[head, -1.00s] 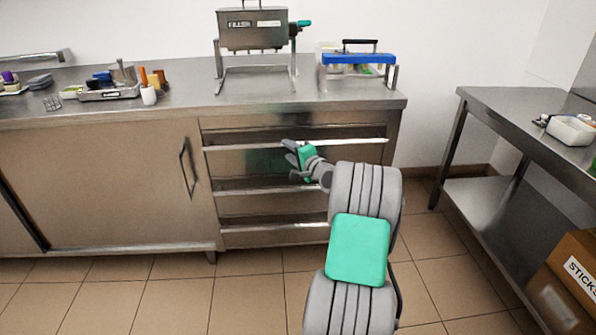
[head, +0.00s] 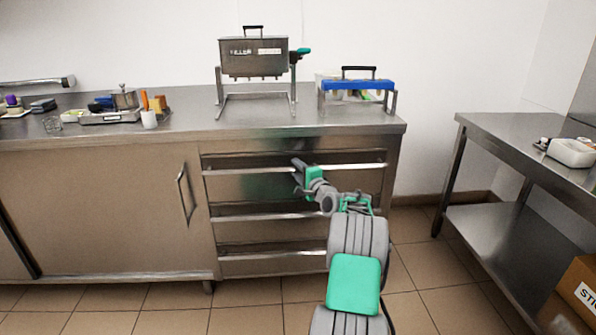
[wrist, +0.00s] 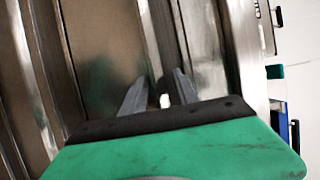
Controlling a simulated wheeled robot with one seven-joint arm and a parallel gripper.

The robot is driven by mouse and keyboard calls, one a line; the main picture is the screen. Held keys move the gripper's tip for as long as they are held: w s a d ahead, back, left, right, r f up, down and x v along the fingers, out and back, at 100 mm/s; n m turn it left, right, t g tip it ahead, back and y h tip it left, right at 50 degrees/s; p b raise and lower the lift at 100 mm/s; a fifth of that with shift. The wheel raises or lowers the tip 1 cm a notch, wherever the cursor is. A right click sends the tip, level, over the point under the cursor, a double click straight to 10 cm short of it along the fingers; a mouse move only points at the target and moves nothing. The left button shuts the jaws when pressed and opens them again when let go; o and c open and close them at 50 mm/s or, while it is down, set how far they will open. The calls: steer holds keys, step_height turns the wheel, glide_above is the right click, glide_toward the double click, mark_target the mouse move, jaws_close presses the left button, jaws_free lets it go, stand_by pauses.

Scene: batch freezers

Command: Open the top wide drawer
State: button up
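The top wide drawer (head: 235,186) is the uppermost of three steel drawers under the counter. It looks closed, with a long pale handle rail (head: 350,167) along its upper part. My gripper (head: 297,170) is in front of this drawer, with its fingertips at the rail near the middle. In the wrist view, the two grey fingers (wrist: 158,82) are spread with a gap between them. The rail seems to run up to and between them, but contact is unclear. The green gripper body hides part of the drawer in both views.
Two lower drawers with handle rails (head: 270,216) sit below. A sliding cabinet door (head: 90,210) is at left. On the counter stand a steel filler (head: 253,58), a blue-topped device (head: 357,85) and a tray (head: 110,118). A steel table (head: 500,140) stands right; floor between is clear.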

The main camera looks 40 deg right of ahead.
jaws_close()
stand_by(1.2)
